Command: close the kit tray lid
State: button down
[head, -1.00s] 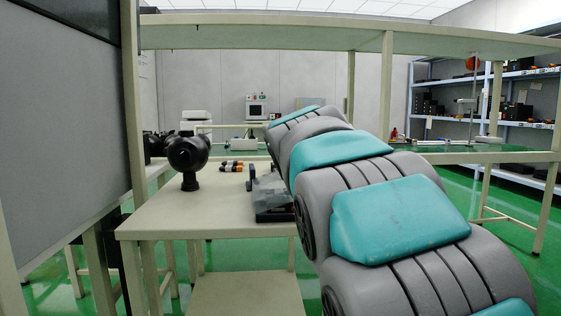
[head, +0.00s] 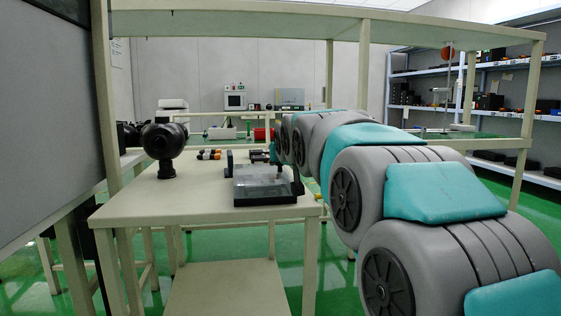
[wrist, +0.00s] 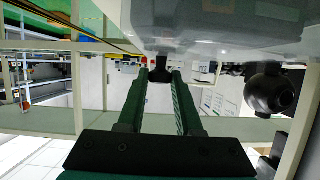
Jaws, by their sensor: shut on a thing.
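The kit tray (head: 236,200) is a dark, shallow box near the right side of the bench. A grey, see-through lid (head: 262,178) shows over it; I cannot tell whether it sits fully down. In the wrist view, the lid (wrist: 240,25) fills the upper right as a pale glossy surface. A small black knob (wrist: 159,75) stands out from it. My gripper (wrist: 160,80) has its two green fingers on either side of this knob and is shut on it. In the head view, my arm hides most of the gripper at the tray's far right.
A black gimbal camera (head: 165,148) stands left of the tray. A grey panel (head: 45,130) borders the left, and a shelf beam (head: 340,24) crosses above. The bench front (head: 170,208) is clear.

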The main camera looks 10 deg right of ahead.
aim_at(287, 181)
jog(key=shift+f, duration=0.15)
jog(key=c, duration=0.6)
grip_release()
jog(key=shift+s, duration=0.15)
jog(key=v, duration=0.7)
jog(key=shift+s, duration=0.25)
